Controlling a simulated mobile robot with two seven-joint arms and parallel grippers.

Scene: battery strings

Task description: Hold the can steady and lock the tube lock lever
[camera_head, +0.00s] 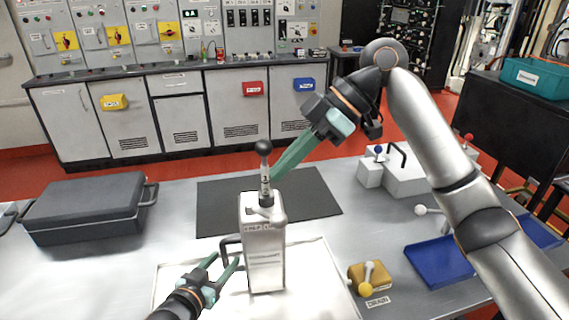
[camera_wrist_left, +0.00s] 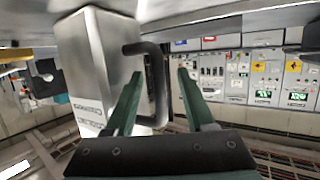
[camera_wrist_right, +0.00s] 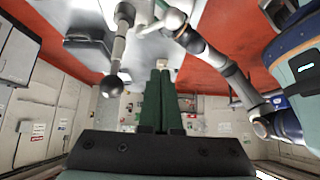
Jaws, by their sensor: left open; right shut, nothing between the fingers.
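The can (camera_head: 265,262) is a pale metal box standing upright on a white tray. A tube lock lever with a black ball knob (camera_head: 263,147) stands nearly upright on its top; the knob also shows in the right wrist view (camera_wrist_right: 112,86). My left gripper (camera_head: 226,259) is open, with its fingers on either side of the can's black handle (camera_wrist_left: 157,85), not clamped on it. My right gripper (camera_head: 275,176) is shut and empty, its green fingertips just right of the lever's shaft. In the right wrist view the lever is left of the shut fingers; I cannot tell whether they touch.
A dark mat (camera_head: 310,195) lies behind the can. A grey case (camera_head: 88,207) is at the left. A yellow drain valve (camera_head: 370,278) and a blue tray (camera_head: 438,262) are at the right. A grey block with a blue-knobbed lever (camera_head: 400,175) stands at the back right.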

